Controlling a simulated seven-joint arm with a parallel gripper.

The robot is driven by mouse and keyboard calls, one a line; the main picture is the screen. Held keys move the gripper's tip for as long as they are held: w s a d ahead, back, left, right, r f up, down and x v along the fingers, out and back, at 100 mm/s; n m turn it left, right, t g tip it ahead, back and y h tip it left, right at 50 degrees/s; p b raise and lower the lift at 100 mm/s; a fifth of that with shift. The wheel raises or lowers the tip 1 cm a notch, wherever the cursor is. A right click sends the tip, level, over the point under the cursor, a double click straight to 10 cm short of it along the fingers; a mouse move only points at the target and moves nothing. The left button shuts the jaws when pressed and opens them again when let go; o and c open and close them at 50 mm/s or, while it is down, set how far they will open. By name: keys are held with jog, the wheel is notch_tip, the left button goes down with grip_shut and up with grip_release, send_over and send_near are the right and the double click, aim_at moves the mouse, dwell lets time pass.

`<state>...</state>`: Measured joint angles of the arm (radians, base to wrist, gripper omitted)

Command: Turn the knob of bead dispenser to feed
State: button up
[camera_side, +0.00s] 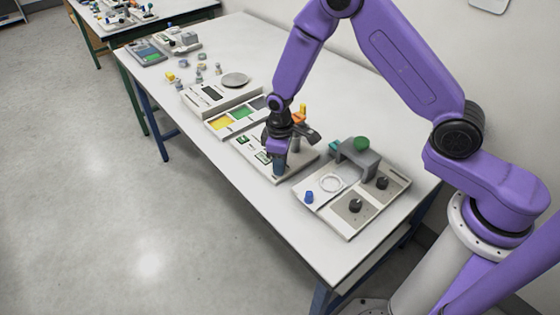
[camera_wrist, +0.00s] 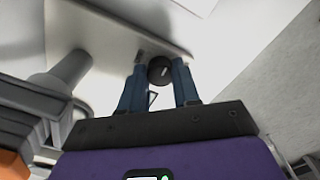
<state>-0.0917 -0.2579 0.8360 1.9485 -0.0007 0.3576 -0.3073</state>
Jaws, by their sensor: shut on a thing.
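The bead dispenser appears to be the pale panel (camera_side: 245,149) under my gripper, with a small green-lit display and a grey column (camera_side: 295,144). Its round black knob (camera_wrist: 160,70) shows in the wrist view, with a pale mark on its face. My gripper (camera_side: 280,168) points down at the panel, and its blue fingers (camera_wrist: 158,82) are shut on the knob, one on each side. In the side view the fingers and wrist hide the knob. I cannot tell which setting the mark points to.
To the right stands a panel (camera_side: 336,222) with two black knobs, a white ring (camera_side: 331,184), a blue piece (camera_side: 309,197) and a green dome (camera_side: 361,144).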

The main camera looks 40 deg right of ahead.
jog(key=o, duration=1.1)
jog(key=shift+c, duration=0.2)
notch_tip(320, 180, up, 18)
jog(key=shift+f, duration=0.25)
jog(key=s+d+r+n, duration=0.1)
jog(key=s+d, duration=0.1)
jog(key=s, duration=0.8)
jog(key=s+d+r+n, duration=0.1)
jog(key=s+d+n, duration=0.1)
jog(key=s, duration=0.8)
jog(key=s+d+r+n, duration=0.2)
jog(key=s+d, duration=0.2)
jog(key=s, duration=0.6)
